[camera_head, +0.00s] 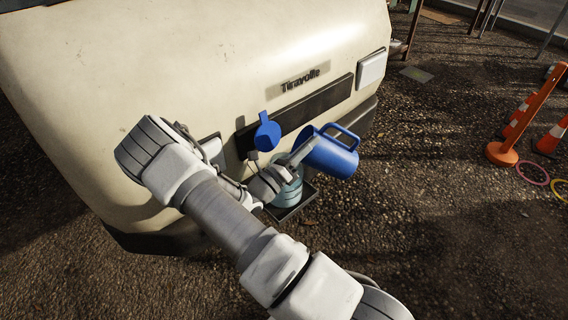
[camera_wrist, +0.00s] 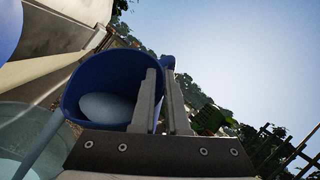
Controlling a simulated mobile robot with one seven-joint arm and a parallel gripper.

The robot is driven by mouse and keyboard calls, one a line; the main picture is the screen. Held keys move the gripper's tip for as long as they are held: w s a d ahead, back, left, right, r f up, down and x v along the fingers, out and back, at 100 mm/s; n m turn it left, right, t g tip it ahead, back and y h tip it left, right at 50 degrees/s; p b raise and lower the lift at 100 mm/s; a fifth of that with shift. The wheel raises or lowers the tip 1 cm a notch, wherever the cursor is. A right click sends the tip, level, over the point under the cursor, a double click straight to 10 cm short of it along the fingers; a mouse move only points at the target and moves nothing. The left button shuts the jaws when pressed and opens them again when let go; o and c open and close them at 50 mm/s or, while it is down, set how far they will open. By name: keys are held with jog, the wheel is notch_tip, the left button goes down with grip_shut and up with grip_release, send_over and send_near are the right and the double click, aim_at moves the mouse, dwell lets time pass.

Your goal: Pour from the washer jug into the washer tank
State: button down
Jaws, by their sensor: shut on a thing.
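The blue washer jug (camera_head: 337,158) is tilted, its mouth toward the left, above and to the right of the washer tank. My gripper (camera_head: 308,146) is shut on the jug at its mouth end; the handle shows on the far side. In the wrist view, the jug (camera_wrist: 82,82) shows pale blue liquid inside, and my gripper's fingers (camera_wrist: 163,95) straddle its wall. The translucent teal tank (camera_head: 289,194) is partly hidden by my wrist in the head view. It also shows at lower left in the wrist view (camera_wrist: 22,120).
A blue round cap (camera_head: 267,136) stands up at the truck's front (camera_head: 190,75), left of the jug. A dark tray (camera_head: 295,208) is under the tank. An orange post (camera_head: 530,115), cones and rings are at far right. The gravel between is clear.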

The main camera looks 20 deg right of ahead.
jog(key=shift+w+a+f+n+t+b, duration=0.1)
jog(key=shift+a+f+n+t+b, duration=0.3)
jog(key=shift+b, duration=0.5)
dwell(0.5)
jog(key=shift+w+a+r+n+t+h+b, duration=0.15)
jog(key=shift+n+t+h+b, duration=0.1)
jog(key=shift+n+t+b, duration=0.15)
jog(key=shift+a+r+n+t+h+b, duration=0.15)
jog(key=shift+n+t+h+b, duration=0.15)
jog(key=shift+n, duration=0.2)
dwell(1.3)
